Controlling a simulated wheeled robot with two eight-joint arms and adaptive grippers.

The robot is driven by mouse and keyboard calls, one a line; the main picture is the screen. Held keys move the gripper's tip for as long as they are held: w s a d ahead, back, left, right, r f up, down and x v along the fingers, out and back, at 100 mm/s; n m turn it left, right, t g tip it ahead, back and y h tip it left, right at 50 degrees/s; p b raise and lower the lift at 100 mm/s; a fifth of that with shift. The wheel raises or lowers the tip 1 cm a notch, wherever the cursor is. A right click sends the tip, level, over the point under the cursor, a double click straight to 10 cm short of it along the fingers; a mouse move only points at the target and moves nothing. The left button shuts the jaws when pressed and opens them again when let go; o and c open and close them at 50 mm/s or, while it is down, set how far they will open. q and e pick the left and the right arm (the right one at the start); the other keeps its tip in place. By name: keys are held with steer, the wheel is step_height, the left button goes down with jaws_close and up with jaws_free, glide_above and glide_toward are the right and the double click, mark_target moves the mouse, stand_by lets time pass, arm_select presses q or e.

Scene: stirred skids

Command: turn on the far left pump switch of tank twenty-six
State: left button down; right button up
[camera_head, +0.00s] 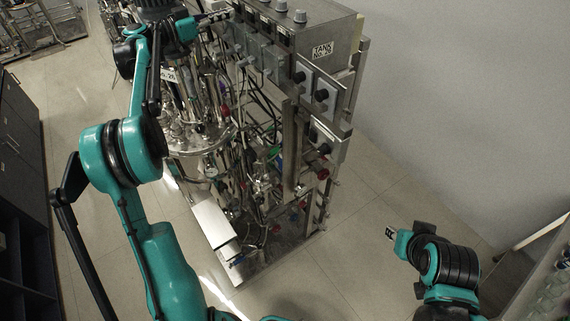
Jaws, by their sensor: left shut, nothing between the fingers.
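The far left pump switch is not clearly seen, being small and partly behind the gripper.
Below the box is a steel skid frame with pipes, hoses and valves, and a round steel vessel top (200,140). Black-knobbed boxes (321,96) stick out at its near end. Dark cabinets (20,170) stand left. The floor (360,240) right of the skid is clear.

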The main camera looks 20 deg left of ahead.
arm_select(q)
steer(key=shift+w+d, duration=0.15)
steer(key=shift+w, duration=0.1)
stand_by(0.4)
steer(key=shift+w+d, duration=0.25)
steer(key=shift+w, duration=0.05)
steer(key=shift+s+a, duration=0.4)
steer(key=shift+s, duration=0.2)
steer(key=shift+w+a, duration=0.1)
steer(key=shift+w, duration=0.1)
steer(key=shift+w+a+p, duration=0.5)
steer(key=shift+w+a, duration=0.05)
steer(key=shift+a, duration=0.1)
